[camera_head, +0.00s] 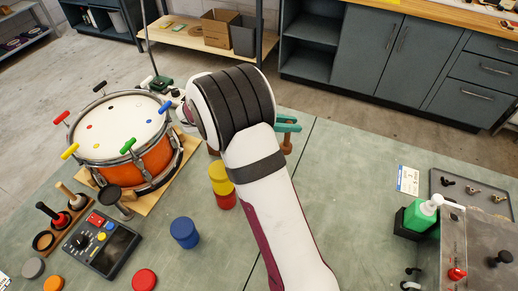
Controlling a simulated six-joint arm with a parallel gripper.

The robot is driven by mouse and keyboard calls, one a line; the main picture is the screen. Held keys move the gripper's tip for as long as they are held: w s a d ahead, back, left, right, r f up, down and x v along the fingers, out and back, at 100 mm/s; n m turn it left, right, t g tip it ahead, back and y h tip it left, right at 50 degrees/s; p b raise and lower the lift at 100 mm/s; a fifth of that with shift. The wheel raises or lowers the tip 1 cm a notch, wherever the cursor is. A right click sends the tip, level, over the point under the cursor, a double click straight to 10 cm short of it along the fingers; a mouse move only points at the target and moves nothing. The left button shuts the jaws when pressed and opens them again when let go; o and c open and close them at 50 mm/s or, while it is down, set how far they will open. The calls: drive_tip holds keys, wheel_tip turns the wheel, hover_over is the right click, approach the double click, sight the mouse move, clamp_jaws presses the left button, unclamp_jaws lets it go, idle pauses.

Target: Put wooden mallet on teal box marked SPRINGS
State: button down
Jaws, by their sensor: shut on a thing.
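My arm (275,210) rises from the bottom middle, and its thick white and black joint (235,100) fills the centre. My gripper is hidden behind this joint, so its fingers and anything between them do not show. I cannot make out the wooden mallet. No teal box with the word SPRINGS can be read. A teal piece (288,124) pokes out right of the joint, with a brown upright part (287,144) below it; the rest is hidden, and I cannot tell what it is.
An orange drum (152,160) with coloured handles stands at the left. Near it are a dark control panel (103,245), a tool rack (45,240) and coloured discs, including a blue one (184,232).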

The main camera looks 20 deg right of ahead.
drive_tip(key=w+a+f, duration=0.5)
drive_tip(key=f, duration=0.3)
drive_tip(key=shift+a+f, duration=0.25)
drive_tip(key=shift+f, duration=0.15)
drive_tip(key=c, duration=0.8)
unclamp_jaws()
drive_tip(key=shift+o, duration=0.2)
